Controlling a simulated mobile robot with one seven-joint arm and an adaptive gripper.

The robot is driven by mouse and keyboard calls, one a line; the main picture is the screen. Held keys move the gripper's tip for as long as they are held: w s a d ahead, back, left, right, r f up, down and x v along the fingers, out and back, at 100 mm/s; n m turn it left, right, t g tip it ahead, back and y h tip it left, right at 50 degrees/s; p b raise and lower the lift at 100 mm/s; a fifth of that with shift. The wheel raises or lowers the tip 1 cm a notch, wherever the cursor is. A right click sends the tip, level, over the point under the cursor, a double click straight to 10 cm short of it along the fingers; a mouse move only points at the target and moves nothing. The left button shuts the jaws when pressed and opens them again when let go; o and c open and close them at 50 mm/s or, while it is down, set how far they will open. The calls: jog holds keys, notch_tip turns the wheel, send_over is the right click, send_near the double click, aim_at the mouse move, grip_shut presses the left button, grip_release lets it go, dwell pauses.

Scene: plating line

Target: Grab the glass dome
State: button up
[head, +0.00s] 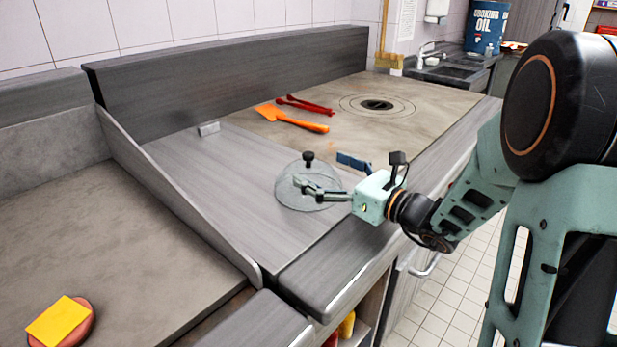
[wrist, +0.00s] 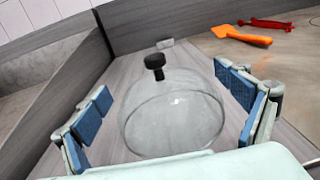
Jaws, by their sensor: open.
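The glass dome (head: 297,196) is clear with a black knob on top. It stands upright on the grey counter near its front edge. In the wrist view the dome (wrist: 172,118) fills the middle, with its knob toward the back. My gripper (head: 325,178) is at the near right side of the dome in the head view. In the wrist view my gripper (wrist: 170,105) is open, with one blue-padded finger to the left of the dome and one to the right. Whether either pad touches the glass cannot be told. The dome's nearest lower edge is hidden behind the gripper body.
An orange spatula (head: 292,119) and red tongs (head: 308,105) lie farther back on the counter. A small grey block (head: 209,128) stands behind the dome. A sloped divider (head: 170,190) borders the left.

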aim_at(311, 164)
jog(key=x, duration=0.4)
jog(key=shift+s+a, duration=0.1)
jog(key=shift+c, duration=0.7)
